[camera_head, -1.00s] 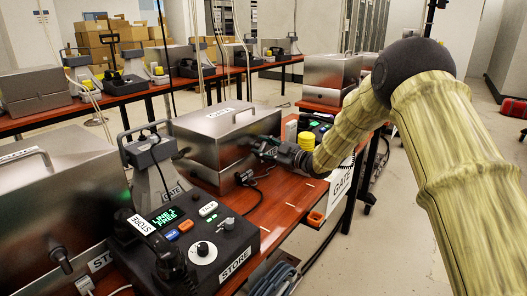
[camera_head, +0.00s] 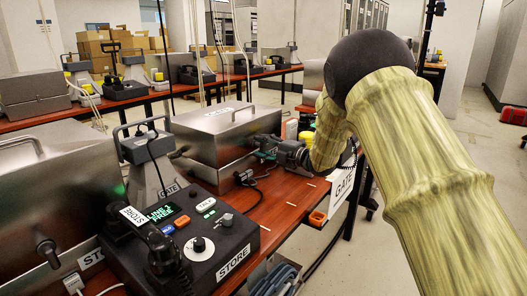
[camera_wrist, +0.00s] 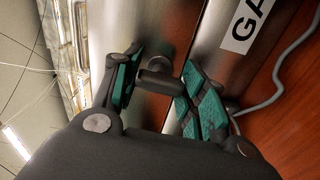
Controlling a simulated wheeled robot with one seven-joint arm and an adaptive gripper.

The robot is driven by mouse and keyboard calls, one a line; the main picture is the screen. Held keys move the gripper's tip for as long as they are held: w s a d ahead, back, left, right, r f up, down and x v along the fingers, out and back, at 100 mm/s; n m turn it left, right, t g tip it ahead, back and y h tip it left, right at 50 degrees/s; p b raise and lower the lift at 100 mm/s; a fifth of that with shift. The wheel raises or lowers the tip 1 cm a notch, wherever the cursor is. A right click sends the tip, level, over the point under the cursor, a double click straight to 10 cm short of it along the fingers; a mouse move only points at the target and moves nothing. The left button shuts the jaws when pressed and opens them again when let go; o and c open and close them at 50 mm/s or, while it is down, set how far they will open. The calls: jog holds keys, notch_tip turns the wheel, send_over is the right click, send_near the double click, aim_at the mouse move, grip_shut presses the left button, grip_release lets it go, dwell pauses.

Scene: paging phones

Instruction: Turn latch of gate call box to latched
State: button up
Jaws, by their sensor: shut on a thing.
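The gate call box is the closed metal box (camera_head: 222,128) with a top handle, in the middle of the head view. Part of its metal face also shows in the wrist view (camera_wrist: 178,40), beside a white label (camera_wrist: 245,25) reading "GA". My gripper (camera_head: 262,150) is at the box's right-hand face. In the wrist view my gripper (camera_wrist: 160,84) has its green-padded fingers on either side of the dark grey latch (camera_wrist: 157,72) and is shut on it. The latch's exact turn angle cannot be told. In the head view my gripper hides the latch.
A store phone console (camera_head: 190,240) and another metal box (camera_head: 55,200) stand at the front left. A dark cable (camera_head: 250,192) lies on the red table (camera_head: 285,190) below my gripper. Yellow items (camera_head: 306,136) stand just behind my wrist. Open floor lies to the right.

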jog(key=shift+n, duration=0.5)
jog(key=o, duration=1)
jog(key=shift+o, duration=0.2)
jog(key=v, duration=1.2)
